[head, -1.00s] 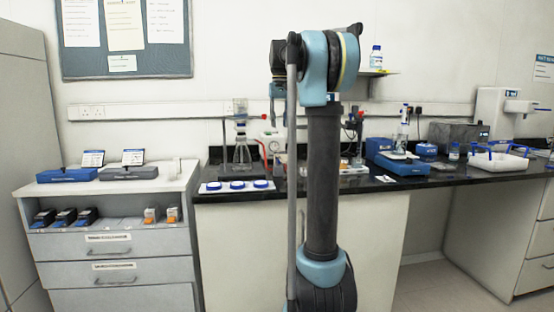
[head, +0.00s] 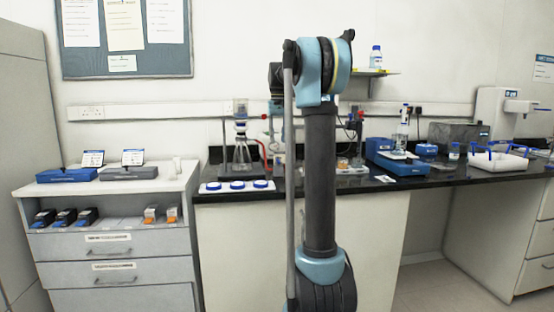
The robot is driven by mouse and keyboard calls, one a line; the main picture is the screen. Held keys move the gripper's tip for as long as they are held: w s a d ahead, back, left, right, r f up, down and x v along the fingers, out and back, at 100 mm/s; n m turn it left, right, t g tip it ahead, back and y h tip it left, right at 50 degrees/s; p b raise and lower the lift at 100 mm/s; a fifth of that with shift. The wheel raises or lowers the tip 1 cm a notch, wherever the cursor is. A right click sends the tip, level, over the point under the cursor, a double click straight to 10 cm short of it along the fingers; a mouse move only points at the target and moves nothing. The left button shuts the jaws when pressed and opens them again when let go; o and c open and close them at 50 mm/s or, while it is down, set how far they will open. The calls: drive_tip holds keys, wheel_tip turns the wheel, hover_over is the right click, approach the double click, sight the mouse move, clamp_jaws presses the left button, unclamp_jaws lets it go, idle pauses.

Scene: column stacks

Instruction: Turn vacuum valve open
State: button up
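The glass filter flask (head: 241,152) stands on a dark base on the bench, left of my arm. A red tube (head: 263,148) runs from it toward the spot behind my arm. I cannot make out the vacuum valve; my arm covers much of that area. My gripper (head: 277,148) seems to hang at the far end of my arm, over the bench just right of the flask. It is small and partly covered by my arm, so its fingers cannot be told apart.
Several blue-lidded dishes (head: 237,185) lie at the front edge of the black bench (head: 215,196). A second stand with a red clamp (head: 359,114) is right of my arm, then a blue balance (head: 397,160). A drawer cabinet (head: 112,240) stands left.

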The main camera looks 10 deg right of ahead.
sight(278, 159)
wheel_tip(278, 159, down, 9)
drive_tip(key=shift+r, duration=0.1)
idle(0.3)
clamp_jaws()
